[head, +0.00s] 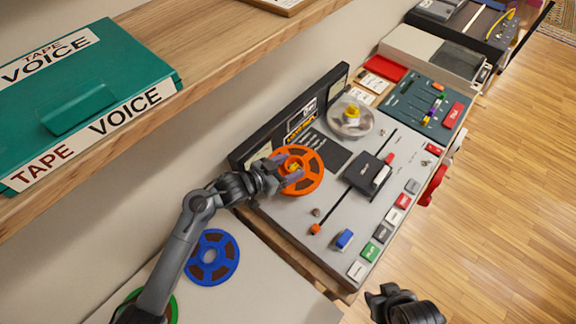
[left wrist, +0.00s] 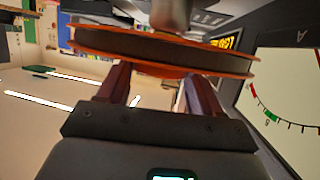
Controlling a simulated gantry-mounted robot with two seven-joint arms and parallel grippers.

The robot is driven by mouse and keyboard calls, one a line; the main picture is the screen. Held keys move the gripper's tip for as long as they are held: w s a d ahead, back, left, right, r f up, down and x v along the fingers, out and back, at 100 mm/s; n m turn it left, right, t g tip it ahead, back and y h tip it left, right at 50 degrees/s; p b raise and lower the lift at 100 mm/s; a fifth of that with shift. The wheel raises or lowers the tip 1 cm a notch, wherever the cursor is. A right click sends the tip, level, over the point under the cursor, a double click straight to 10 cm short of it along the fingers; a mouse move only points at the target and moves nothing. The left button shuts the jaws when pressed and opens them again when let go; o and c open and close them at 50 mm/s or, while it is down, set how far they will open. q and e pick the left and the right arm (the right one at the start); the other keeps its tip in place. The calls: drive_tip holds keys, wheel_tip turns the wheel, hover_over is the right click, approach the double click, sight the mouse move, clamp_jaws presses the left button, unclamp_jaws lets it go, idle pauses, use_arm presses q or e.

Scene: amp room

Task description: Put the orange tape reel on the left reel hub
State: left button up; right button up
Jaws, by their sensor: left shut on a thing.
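The orange tape reel (head: 312,182) is over the left part of the grey tape deck (head: 300,212), below the dark back panel. My left gripper (head: 288,176) is shut on the reel at its left side, near the centre. In the left wrist view, the reel (left wrist: 160,48) shows edge-on across both fingers (left wrist: 155,85). A grey cylinder (left wrist: 172,14) shows at the reel's middle there. The left reel hub is mostly hidden by reel and gripper; I cannot tell whether the reel is seated on it. My right gripper (head: 400,300) is at the bottom edge, its fingers unclear.
A clear reel (head: 346,126) with a yellow centre sits on the deck's right hub. A blue reel (head: 211,258) lies on the pale surface at lower left, with a green reel (head: 168,305) partly hidden. A wooden shelf (head: 190,62) with a teal box (head: 90,95) overhangs the upper left.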

use_arm(q)
drive_tip(key=shift+r+p, duration=0.1)
drive_tip(key=shift+p, duration=0.25)
idle(0.5)
drive_tip(key=shift+f+b, duration=1.2)
drive_tip(key=shift+f, duration=1.05)
idle(0.5)
drive_tip(key=o, duration=1.3)
drive_tip(key=shift+o, duration=0.4)
drive_tip(key=shift+a, duration=0.1)
drive_tip(key=p+v, duration=0.2)
drive_tip(key=v, duration=0.8)
drive_tip(key=shift+s+a+r, duration=0.2)
drive_tip(key=shift+s+a, duration=0.05)
drive_tip(key=shift+s, duration=0.05)
